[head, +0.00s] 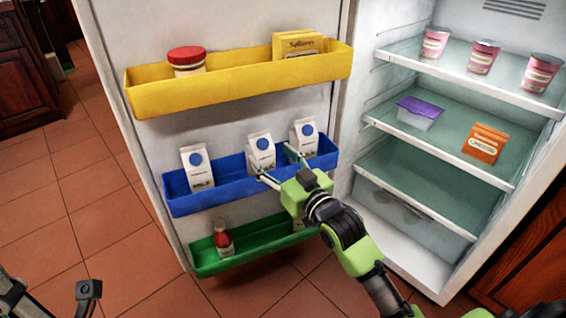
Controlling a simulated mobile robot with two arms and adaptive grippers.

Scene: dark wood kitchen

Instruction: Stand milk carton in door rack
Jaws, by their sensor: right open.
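Three white milk cartons with blue round marks stand upright in the blue door rack (225,185): a left one (197,168), a middle one (261,151) and a right one (304,136). My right gripper (277,165) is open at the rack's front, its fingers apart by the middle carton's lower right side. I cannot tell whether they touch the carton. The gripper hides part of the rack's right half. Dark parts of my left gripper (88,290) show at the lower left edge; its jaw state is unclear.
A yellow rack (230,92) above holds a red-lidded jar (187,60) and a yellow box (297,44). A green rack (262,245) below holds a red bottle (223,238) and a partly hidden white item. Fridge shelves at right hold pink cups (484,57), a purple-lidded tub (420,112) and an orange box (485,145).

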